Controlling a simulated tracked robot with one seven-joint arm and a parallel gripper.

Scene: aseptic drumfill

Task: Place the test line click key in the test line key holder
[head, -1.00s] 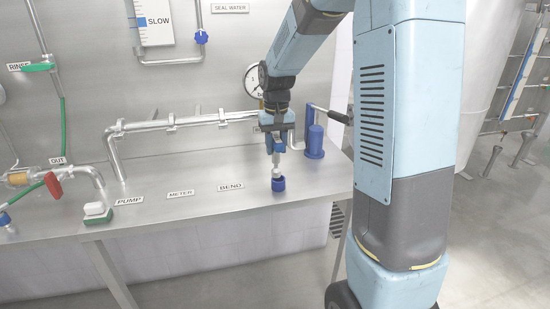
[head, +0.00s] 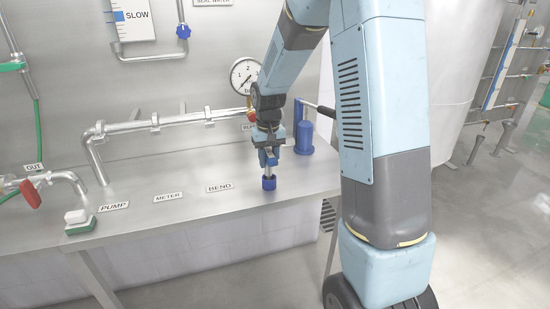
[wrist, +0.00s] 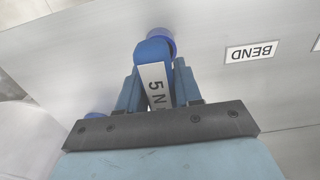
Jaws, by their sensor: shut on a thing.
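The test line click key (wrist: 157,85) is between my gripper's fingers, with a blue head and a white label reading "5 N". In the head view its pale shaft (head: 268,171) points down, upright, to the blue key holder (head: 269,184) on the bench. The shaft's lower end is hidden at the holder's top, so I cannot tell how deep it sits. In the wrist view the holder (wrist: 161,36) shows as a purple-blue round just beyond the key's head. My gripper (head: 268,155) is shut on the key, right above the holder.
A blue upright cylinder with a lever (head: 304,138) stands close behind and right of the holder. A pipe (head: 180,122) runs along the back wall below the gauge (head: 244,75). The BEND label (head: 219,187) lies left of the holder; the bench front there is clear.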

